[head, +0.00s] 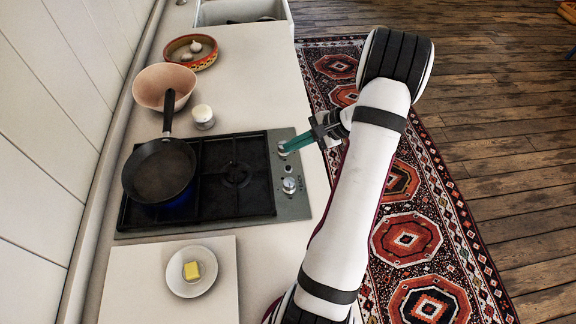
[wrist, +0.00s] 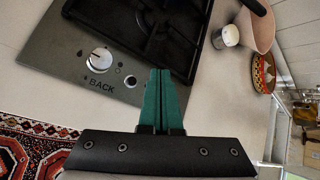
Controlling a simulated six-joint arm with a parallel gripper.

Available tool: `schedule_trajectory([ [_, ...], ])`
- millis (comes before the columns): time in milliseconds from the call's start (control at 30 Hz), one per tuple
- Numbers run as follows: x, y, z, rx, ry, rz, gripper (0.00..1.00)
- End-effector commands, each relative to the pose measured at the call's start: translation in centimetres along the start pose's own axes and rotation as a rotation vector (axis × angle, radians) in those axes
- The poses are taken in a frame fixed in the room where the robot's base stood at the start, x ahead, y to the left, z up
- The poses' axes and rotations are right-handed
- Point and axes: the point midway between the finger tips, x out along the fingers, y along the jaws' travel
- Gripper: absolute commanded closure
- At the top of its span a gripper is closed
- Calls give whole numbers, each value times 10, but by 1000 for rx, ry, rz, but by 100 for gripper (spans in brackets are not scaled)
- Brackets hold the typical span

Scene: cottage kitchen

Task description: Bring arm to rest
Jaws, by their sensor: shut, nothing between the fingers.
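My gripper (head: 296,144) is shut and empty, its green fingers pressed together. In the head view its tips are at the far stove knob (head: 284,149), on the right edge of the cooktop; I cannot tell whether they touch it. In the wrist view my gripper (wrist: 161,76) points at the cooktop's edge and hides the far knob. The near knob (wrist: 101,58) shows there beside the word BACK; it also shows in the head view (head: 289,185). My arm rises from the bottom and bends above the rug.
A black pan (head: 160,172) sits on the left of the cooktop (head: 240,216). A plate (head: 178,255) with butter is in front. The rug (head: 420,203) side is open floor.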

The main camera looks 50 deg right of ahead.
Motion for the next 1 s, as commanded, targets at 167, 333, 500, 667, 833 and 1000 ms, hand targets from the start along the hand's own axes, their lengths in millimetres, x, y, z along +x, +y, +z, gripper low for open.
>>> schedule_trajectory([
  [167,0,0,0,0,0,0,100],
  [333,3,-6,19,-40,-15,33,100],
  [500,14,-12,167,-340,-109,285,100],
  [667,-10,63,314,-758,-158,592,100],
  [833,-55,152,358,-1140,-121,774,100],
  [1000,-70,178,354,-1276,-88,813,100],
])
